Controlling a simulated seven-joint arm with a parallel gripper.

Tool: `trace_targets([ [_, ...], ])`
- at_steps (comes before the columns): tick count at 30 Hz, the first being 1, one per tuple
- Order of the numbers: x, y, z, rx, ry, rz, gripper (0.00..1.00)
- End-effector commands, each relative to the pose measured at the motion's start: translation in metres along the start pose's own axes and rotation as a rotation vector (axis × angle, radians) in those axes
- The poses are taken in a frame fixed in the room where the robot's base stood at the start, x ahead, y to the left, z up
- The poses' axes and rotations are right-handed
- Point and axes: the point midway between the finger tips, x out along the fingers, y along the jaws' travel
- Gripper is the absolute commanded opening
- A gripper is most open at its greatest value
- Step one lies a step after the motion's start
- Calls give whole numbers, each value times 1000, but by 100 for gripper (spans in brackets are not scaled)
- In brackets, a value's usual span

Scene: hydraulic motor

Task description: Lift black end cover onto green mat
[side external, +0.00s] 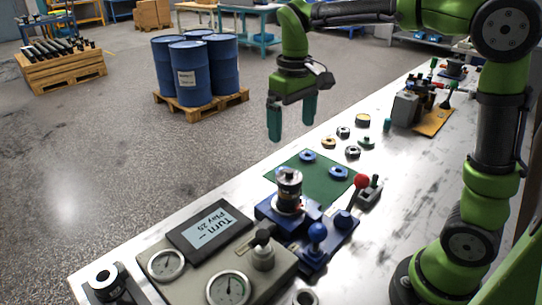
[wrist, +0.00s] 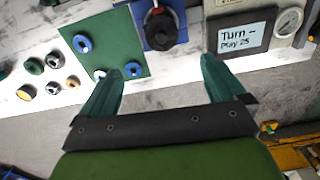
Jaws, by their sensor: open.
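A motor stack (side external: 288,203) with a dark cap stands upright in the blue fixture (side external: 270,208). The cap looks like the black end cover (side external: 289,177); in the wrist view a dark round part (wrist: 160,30) shows on the blue fixture. The green mat (side external: 305,188) lies flat beside the fixture, with blue rings (side external: 339,173) on it; it also shows in the wrist view (wrist: 112,35). My gripper (side external: 291,127) is open and empty, raised in the air near the table's far edge, apart from the motor and mat. It also shows in the wrist view (wrist: 161,66).
Several small round parts (side external: 352,152) lie beyond the mat. A control panel (side external: 212,233) with gauges stands in front of the fixture. A red-knobbed lever (side external: 362,182) stands right of the mat. Blue drums (side external: 205,70) stand on the floor behind. The mat's middle is clear.

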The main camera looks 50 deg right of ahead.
Motion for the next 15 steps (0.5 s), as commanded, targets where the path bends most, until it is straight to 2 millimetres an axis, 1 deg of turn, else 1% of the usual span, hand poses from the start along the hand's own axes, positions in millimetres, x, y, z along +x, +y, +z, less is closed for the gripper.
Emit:
trace_targets([
  [1,12,0,1,0,-6,-1,97],
  [3,28,0,1,1,-5,-1,97],
  [7,54,0,1,2,-4,-1,97],
  [10,67,0,0,1,-1,-1,97],
  [15,78,-1,0,2,0,-1,97],
])
